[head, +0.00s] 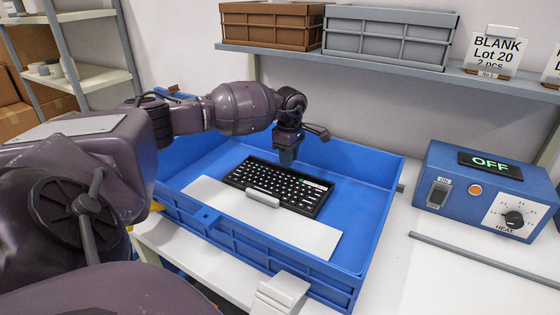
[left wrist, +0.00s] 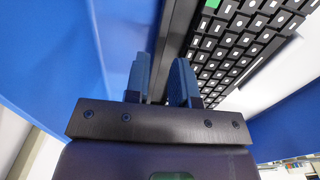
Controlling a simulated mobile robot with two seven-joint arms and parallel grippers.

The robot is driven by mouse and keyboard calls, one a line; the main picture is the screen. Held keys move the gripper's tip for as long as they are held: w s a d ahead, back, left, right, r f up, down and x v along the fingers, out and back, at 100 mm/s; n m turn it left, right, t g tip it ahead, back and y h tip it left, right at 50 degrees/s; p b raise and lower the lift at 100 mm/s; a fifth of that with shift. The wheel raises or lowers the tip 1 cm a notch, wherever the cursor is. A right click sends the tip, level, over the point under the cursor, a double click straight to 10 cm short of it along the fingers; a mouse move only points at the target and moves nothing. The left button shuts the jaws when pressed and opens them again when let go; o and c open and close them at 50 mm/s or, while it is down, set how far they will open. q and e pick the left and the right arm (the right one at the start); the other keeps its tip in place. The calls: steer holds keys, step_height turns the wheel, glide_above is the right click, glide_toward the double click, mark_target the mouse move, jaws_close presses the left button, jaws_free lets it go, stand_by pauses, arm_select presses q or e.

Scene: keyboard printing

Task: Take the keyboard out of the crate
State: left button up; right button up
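A small white bar (head: 262,198) sits at the keyboard's front edge. My left gripper (head: 287,156) points down at the keyboard's back edge. In the left wrist view its two blue fingers (left wrist: 160,82) stand a narrow gap apart; the right finger overlaps the keyboard (left wrist: 235,45) and the left finger shows against blue crate. Whether the fingertips touch the keyboard is unclear. My right gripper is out of view.
A blue heater box (head: 470,190) reading OFF stands right of the crate. A grey rod (head: 480,258) lies on the white table (head: 425,290). A shelf (head: 345,59) behind holds a brown bin (head: 270,25) and a grey bin (head: 388,35). Crate walls surround the keyboard.

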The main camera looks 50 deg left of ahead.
arm_select(q)
step_height(320, 180, down, 4)
steer(key=shift+r, duration=0.15)
steer(key=shift+c, duration=0.3)
jaws_close()
steer(key=shift+r, duration=0.1)
steer(key=shift+w, duration=0.1)
step_height(320, 180, up, 20)
steer(key=p, duration=0.1)
stand_by(0.6)
